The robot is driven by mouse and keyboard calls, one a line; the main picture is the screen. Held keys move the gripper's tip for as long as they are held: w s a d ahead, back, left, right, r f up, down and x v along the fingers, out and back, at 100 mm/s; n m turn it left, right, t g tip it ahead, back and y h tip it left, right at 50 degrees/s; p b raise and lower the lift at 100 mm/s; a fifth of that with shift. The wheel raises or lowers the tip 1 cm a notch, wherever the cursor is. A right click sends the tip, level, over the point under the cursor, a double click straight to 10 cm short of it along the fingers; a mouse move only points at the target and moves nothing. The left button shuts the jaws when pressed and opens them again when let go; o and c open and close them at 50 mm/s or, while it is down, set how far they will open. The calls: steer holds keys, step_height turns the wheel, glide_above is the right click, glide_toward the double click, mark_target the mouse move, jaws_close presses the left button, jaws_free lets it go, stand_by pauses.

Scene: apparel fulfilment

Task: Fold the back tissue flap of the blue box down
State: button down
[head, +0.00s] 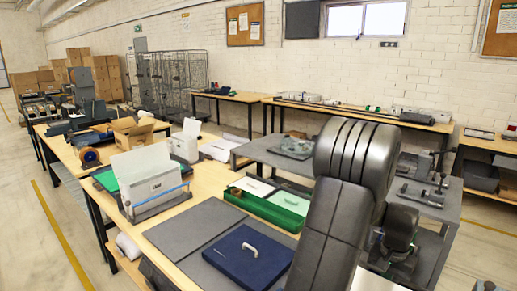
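A flat dark blue panel (232,262) with a small white handle-like piece (250,249) lies on a grey mat (188,237) at the front of the near wooden table. It is the only plainly blue box-like thing here; I cannot tell whether it is a whole box or a lid. No tissue flap can be made out on it. My arm (335,205) fills the right foreground and may hide part of that area. My gripper's fingertips do not show, so whether they hold anything is not visible.
A green tray (280,217) with pale panels sits just behind the blue panel. A white machine (150,180) with an upright sheet stands to the left. A grey table (262,154) with dark items lies beyond. The aisle (45,220) at left is clear.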

steer(key=s+a+b, duration=0.2)
steer(key=s+a, duration=0.7)
steer(key=s, duration=0.1)
steer(key=shift+s, duration=0.25)
stand_by(0.3)
steer(key=shift+f, duration=0.1)
steer(key=shift+f+b, duration=2.5)
steer(key=shift+f, duration=0.65)
steer(key=shift+r, duration=0.15)
step_height(320, 180, up, 8)
steer(key=p, duration=0.6)
steer(key=shift+p, duration=0.35)
